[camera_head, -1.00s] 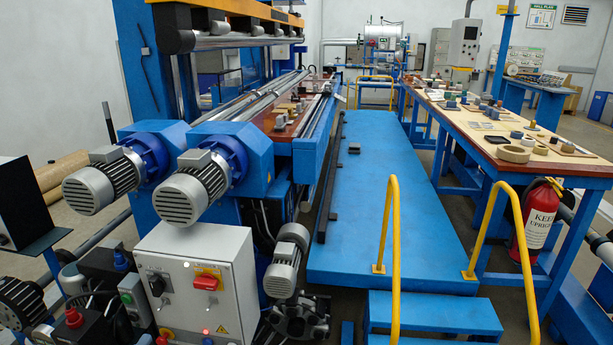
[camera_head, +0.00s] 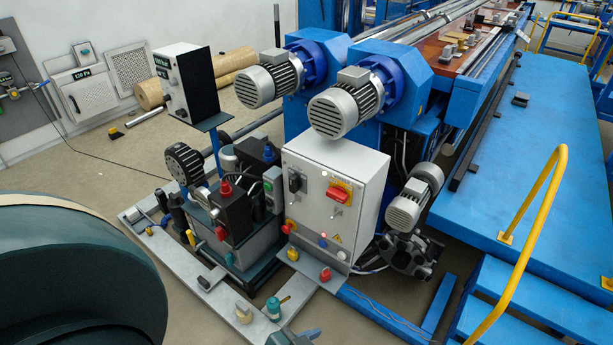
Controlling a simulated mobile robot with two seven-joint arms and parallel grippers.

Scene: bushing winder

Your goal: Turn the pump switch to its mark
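A light grey control box (camera_head: 328,222) stands in the middle of the head view. On its front are a black rotary switch (camera_head: 296,181) at the upper left and a red switch on a yellow plate (camera_head: 340,191) at the upper right. Small buttons and lamps sit lower down. I cannot read labels, so I cannot tell which one is the pump switch, and its mark is too small to make out. A dark pump-like unit (camera_head: 235,215) with red and blue knobs stands left of the box. Neither of my grippers can be made out.
Two grey motors (camera_head: 345,105) on blue housings stand behind the box, and a smaller motor (camera_head: 413,200) is at its right. A blue platform (camera_head: 540,150) with a yellow handrail (camera_head: 520,255) lies to the right. Several small items lie on the grey base frame (camera_head: 220,300) in front.

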